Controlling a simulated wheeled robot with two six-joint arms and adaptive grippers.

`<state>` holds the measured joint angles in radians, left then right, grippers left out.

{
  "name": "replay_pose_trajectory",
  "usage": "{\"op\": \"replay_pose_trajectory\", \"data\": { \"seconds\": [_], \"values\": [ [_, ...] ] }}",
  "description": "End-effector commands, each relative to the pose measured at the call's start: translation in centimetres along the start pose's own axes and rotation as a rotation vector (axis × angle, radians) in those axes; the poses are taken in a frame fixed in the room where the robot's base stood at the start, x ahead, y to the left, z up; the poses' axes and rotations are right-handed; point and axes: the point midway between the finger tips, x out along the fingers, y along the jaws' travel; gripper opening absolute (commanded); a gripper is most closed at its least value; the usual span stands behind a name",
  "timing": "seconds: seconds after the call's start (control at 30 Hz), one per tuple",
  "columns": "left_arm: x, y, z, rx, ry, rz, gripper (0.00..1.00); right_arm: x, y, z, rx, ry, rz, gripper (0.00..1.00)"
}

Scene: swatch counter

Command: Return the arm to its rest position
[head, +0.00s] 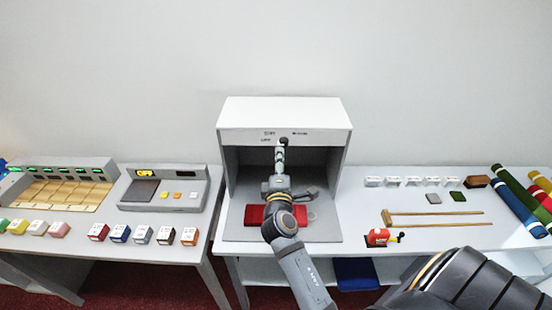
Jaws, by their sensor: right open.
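My right arm comes up from the bottom middle and reaches to the mouth of the grey light booth (345,178). My right gripper (308,192) is at the booth's opening, open, with nothing seen between its fingers. Below it a red swatch (255,216) lies on the booth floor, partly hidden behind my wrist. A narrow pale part with a dark tip stands up in front of the booth's front panel; I cannot tell whether it touches the panel. My left gripper is out of view.
A red-handled tool (377,237), wooden rods (440,212), small swatches (433,198) and fabric rolls (521,206) lie on the right counter. The left counter holds a scale (145,190), a tray (66,193) and several colour blocks (143,234). Space before the booth is clear.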

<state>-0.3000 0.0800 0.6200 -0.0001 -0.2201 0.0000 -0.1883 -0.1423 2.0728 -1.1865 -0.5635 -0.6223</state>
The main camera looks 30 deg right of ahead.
Motion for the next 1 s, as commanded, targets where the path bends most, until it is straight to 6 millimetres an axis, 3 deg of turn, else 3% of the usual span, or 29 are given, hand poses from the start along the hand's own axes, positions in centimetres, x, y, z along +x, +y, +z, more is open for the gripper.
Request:
{"op": "replay_pose_trajectory", "data": {
  "seconds": [0.23,0.37,0.5,0.6,0.7,0.9,0.97,1.0],
  "values": [
    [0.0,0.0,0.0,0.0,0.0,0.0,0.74,-0.1,-0.2,0.2,0.011,-0.004,-0.008,0.52],
    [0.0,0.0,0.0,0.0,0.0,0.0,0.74,-1.4,-3.1,2.9,0.19,-0.066,-0.144,0.52],
    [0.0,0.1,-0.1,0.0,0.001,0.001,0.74,-5.8,-9.2,6.0,0.522,-0.195,-0.449,0.52],
    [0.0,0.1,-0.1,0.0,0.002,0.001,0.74,-9.7,-12.4,6.5,0.686,-0.278,-0.655,0.52],
    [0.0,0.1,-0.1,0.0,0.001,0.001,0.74,-13.6,-14.6,6.5,0.788,-0.349,-0.829,0.52],
    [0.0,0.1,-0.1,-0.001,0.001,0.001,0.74,-20.9,-16.7,6.2,0.885,-0.473,-1.124,0.52],
    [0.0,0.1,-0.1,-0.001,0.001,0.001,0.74,-23.1,-16.9,6.2,0.896,-0.508,-1.205,0.52],
    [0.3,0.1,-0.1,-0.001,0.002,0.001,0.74,-23.0,-18.6,6.1,0.896,-0.522,-1.219,0.52]
  ]
}}
